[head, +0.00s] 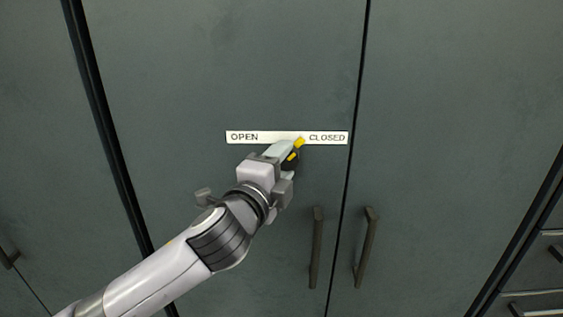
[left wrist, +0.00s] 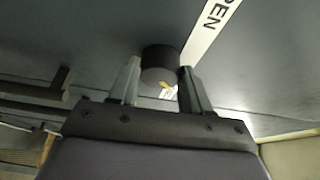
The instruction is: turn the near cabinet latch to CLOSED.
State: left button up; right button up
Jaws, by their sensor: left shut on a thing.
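The near latch is a dark round knob (head: 290,165) with a yellow pointer (head: 299,142), on a grey-green cabinet door. A white label strip (head: 278,137) above it reads OPEN at left and CLOSED at right. The pointer tilts up and slightly right, its tip on the strip between the words, closer to CLOSED. My left gripper (head: 284,153) is shut on the knob and hides part of it. In the left wrist view the dark knob (left wrist: 160,58) sits between the two fingers of my left gripper (left wrist: 159,72). My right gripper is not in view.
Two dark vertical door handles (head: 317,248) (head: 366,248) stand below and right of the latch, either side of the door seam. Drawers with handles (head: 540,292) show at the far right. The door face around the label is clear.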

pick_arm(q)
jog(key=shift+m, duration=0.4)
jog(key=o, duration=1.1)
jog(key=shift+c, duration=0.2)
jog(key=shift+s, duration=0.1)
jog(key=b+v, duration=0.1)
jog(key=v, duration=0.6)
